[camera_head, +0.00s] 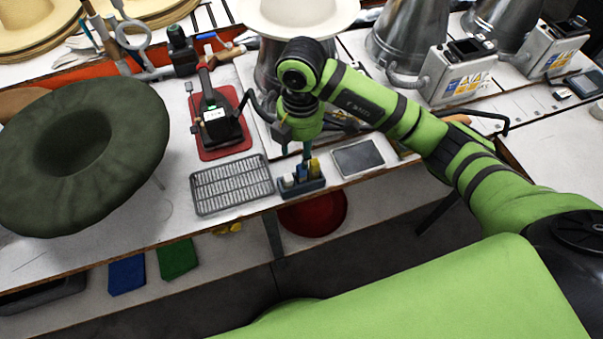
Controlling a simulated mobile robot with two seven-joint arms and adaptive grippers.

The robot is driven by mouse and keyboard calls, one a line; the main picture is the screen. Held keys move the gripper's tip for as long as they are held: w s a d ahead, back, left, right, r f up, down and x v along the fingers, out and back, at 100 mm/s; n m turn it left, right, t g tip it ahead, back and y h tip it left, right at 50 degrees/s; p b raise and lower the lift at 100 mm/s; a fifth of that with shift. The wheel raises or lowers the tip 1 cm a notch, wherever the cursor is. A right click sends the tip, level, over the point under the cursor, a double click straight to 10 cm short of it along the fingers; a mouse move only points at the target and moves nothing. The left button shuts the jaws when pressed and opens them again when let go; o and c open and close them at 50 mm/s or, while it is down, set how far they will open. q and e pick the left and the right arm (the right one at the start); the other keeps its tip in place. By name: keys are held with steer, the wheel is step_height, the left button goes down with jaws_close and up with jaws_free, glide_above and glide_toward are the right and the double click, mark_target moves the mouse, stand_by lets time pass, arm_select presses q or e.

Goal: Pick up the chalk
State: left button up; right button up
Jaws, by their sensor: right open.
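Small upright sticks, yellow (314,167) and blue, stand in a dark blue holder (303,187) near the table's front edge. They look like the chalk, but are too small to be sure. My right gripper (306,153) points down just above and behind the holder. It is open and empty as far as I see. Its fingers are small and partly hidden by the wrist, and I cannot tell if they touch a stick. My left gripper is not in view.
A wire rack (231,185) lies left of the holder, and a grey flat plate (357,157) right of it. A black iron on a red mat (222,152) stands behind the rack. A large dark green hat (82,150) fills the left. Metal hat presses (410,35) stand behind.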

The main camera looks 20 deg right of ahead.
mark_target(301, 176)
steer(key=shift+d+f, duration=0.25)
steer(key=shift+f, duration=0.1)
steer(key=f+p, duration=0.1)
steer(key=f, duration=0.1)
steer(key=s+f+p, duration=0.1)
steer(key=f, duration=0.2)
steer(key=shift+a+f+p, duration=0.15)
steer(key=shift+p, duration=0.2)
steer(key=shift+w+f, duration=0.1)
steer(key=shift+f, duration=0.35)
steer(key=shift+c, duration=0.4)
jaws_close()
